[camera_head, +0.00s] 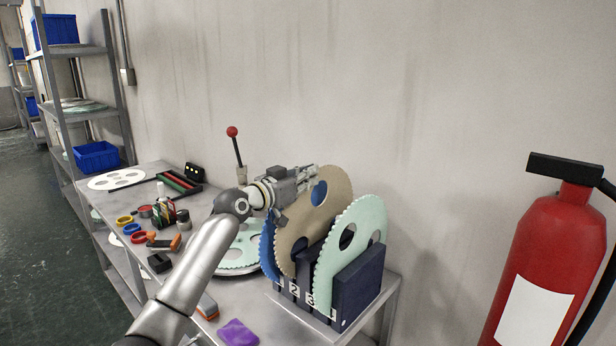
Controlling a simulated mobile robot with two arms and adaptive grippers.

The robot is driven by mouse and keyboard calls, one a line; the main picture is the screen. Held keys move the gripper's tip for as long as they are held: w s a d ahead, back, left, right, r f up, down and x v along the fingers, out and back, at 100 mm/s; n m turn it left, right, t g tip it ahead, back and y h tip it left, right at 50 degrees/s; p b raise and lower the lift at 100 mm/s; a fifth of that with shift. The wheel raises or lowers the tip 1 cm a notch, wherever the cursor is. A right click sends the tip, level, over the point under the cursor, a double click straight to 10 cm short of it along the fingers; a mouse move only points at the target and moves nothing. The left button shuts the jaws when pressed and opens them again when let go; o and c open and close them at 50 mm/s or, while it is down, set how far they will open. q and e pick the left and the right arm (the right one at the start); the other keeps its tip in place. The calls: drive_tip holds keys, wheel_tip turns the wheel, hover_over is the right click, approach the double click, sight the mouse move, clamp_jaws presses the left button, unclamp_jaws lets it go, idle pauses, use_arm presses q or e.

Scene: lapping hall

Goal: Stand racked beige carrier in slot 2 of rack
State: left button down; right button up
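The beige carrier (297,238) is a large toothed disc with holes, standing on edge at the rack (357,285). Its lower edge is down among the dividers near the label 2; I cannot tell whether it is fully seated. My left gripper (314,177) is at the carrier's upper left rim, its fingers overlapping the disc. Whether they are closed on the rim is not clear. A blue carrier (267,250) stands behind the beige one, mostly hidden. A mint carrier (329,267) stands in front, toward the rack's right end. My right gripper is not in view.
A mint disc (238,262) lies flat left of the rack. Tape rolls (134,229), a purple cloth (238,333) and small tools share the bench. A red-knobbed lever (236,150) rises behind. A fire extinguisher (548,262) stands at right, shelves (72,108) at left.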

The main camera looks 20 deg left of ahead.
sight(308, 194)
use_arm(q)
drive_tip(key=shift+f+b, duration=1.85)
drive_tip(key=shift+f, duration=0.35)
drive_tip(key=c, duration=1.6)
unclamp_jaws()
drive_tip(key=shift+o, duration=0.2)
drive_tip(key=shift+f, duration=0.2)
drive_tip(key=v, duration=1.2)
drive_tip(key=shift+r, duration=0.2)
